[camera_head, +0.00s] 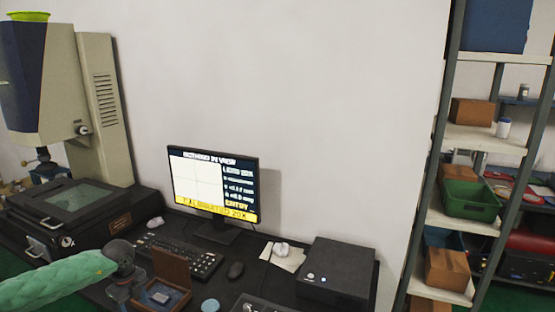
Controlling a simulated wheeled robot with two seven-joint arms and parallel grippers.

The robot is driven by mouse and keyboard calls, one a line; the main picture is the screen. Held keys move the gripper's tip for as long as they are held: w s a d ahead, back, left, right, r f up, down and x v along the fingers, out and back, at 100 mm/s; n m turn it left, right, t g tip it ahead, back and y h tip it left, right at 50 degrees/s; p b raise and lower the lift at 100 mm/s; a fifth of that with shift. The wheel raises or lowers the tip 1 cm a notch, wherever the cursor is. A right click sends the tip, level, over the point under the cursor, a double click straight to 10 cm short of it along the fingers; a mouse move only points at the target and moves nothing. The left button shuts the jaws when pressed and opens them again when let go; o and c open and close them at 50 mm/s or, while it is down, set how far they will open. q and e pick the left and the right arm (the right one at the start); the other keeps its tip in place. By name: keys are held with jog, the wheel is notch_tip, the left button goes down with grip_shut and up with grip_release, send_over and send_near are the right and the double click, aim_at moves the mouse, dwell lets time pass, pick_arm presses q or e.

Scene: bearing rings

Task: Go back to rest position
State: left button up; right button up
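My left arm comes in from the lower left in a green sleeve. My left gripper (122,294) is dark and hangs low over the desk, just left of a small open wooden box (172,267). Its fingers are too small and dark to tell whether they are open or hold anything. The box's lid stands up, and something grey-blue lies inside. A bearing ring cannot be made out clearly. My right gripper is not in view.
A large measuring machine (100,105) stands at left. Shelving (462,135) with bins stands at right. Space above the desk's middle is free.

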pick_arm(q)
jog(key=s+d+m+t+h, duration=0.3)
jog(key=d+h, duration=0.6)
jog(key=d, duration=1.8)
jog(key=s+d+r+n+t+h, duration=0.4)
jog(key=d+r+n+t+h, duration=0.4)
jog(key=d+r, duration=0.4)
jog(key=s+a+f+n+t+y, duration=0.25)
jog(key=a+f+n+y, duration=0.35)
jog(key=y, duration=0.3)
jog(key=s+a+f+n+t+y, duration=0.1)
jog(key=s+a+f+n+y, duration=0.3)
jog(key=a+n+y, duration=0.4)
jog(key=s+a+f+n+g, duration=0.1)
jog(key=s+f+g, duration=0.4)
jog(key=s, duration=0.7)
jog(key=s+a+f+n+g, duration=0.1)
jog(key=s+f+g, duration=0.5)
jog(key=s, duration=0.6)
jog(key=s+d+f+g, duration=0.1)
jog(key=s+f, duration=0.1)
jog(key=f, duration=1.8)
jog(key=s+d+f+g, duration=0.1)
jog(key=s+d+f, duration=0.1)
jog(key=f, duration=1.8)
jog(key=shift+s+h, duration=0.4)
jog(key=shift+s, duration=0.05)
